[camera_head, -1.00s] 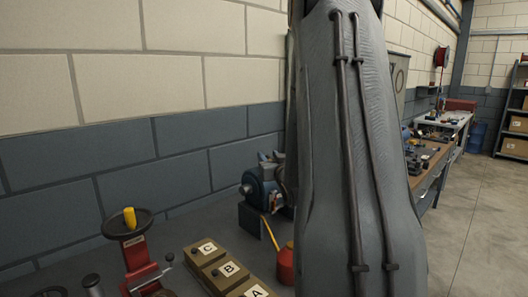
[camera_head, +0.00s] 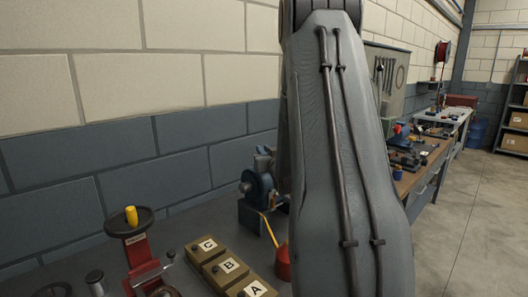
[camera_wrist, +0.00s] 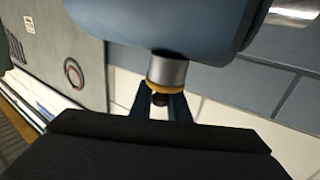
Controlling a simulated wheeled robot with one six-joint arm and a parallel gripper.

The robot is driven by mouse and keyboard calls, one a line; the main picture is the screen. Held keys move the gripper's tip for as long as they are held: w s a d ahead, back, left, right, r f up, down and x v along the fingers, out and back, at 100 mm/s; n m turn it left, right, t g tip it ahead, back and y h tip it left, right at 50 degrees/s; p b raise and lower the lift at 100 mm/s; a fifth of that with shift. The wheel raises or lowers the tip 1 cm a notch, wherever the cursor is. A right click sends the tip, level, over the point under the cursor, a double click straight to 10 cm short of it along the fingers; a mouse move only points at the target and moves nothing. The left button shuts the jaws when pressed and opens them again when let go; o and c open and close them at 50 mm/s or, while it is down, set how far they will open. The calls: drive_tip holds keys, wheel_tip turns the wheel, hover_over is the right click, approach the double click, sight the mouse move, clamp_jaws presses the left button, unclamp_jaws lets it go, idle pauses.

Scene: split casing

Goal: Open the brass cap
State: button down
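In the wrist view, a blue rounded casing (camera_wrist: 160,22) fills the top. A short grey metal neck (camera_wrist: 167,70) points down from it, with a thin brass-coloured ring (camera_wrist: 165,90) at its end; this may be the brass cap. My gripper (camera_wrist: 161,102) is just below it, its two dark fingers apart and their tips close to the ring. A small dark round part (camera_wrist: 159,99) shows between the fingers. I cannot tell whether the fingers touch anything. In the head view, my arm hides the gripper, and no brass cap can be made out.
The head view shows a bench with boxes marked C (camera_head: 207,246), B (camera_head: 229,267) and A (camera_head: 255,290), a red stand with a handwheel (camera_head: 137,236), a red can (camera_head: 282,262) and a blue machine (camera_head: 258,185). A brick wall (camera_head: 100,130) stands behind.

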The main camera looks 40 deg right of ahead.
drive_tip(key=shift+r+g+p, duration=0.1)
drive_tip(key=shift+g+p, duration=0.2)
drive_tip(key=shift+p, duration=0.1)
drive_tip(key=shift+w+r+n+g+y+p, duration=0.1)
drive_tip(key=shift+w+n+g+y+p, duration=0.25)
drive_tip(key=shift+g+p, duration=0.55)
drive_tip(key=shift+w+n+g+y+p, duration=0.25)
drive_tip(key=shift+n+g+p, duration=0.4)
drive_tip(key=shift+g+p, duration=0.3)
drive_tip(key=shift+f+g, duration=0.4)
drive_tip(key=shift+g, duration=0.45)
drive_tip(key=g+b, duration=0.1)
drive_tip(key=b, duration=0.2)
drive_tip(key=shift+w+f+n, duration=0.25)
drive_tip(key=shift+w+n, duration=0.05)
drive_tip(key=shift+n, duration=0.1)
drive_tip(key=g+b, duration=0.1)
drive_tip(key=b, duration=0.3)
drive_tip(key=g+b, duration=0.1)
drive_tip(key=b, duration=0.3)
drive_tip(key=shift+w+f+n, duration=0.15)
drive_tip(key=shift+f+n, duration=0.1)
drive_tip(key=shift+n, duration=0.15)
drive_tip(key=shift+a+g+b, duration=0.1)
drive_tip(key=shift+g+b, duration=0.5)
drive_tip(key=shift+b, duration=0.05)
drive_tip(key=shift+g, duration=0.5)
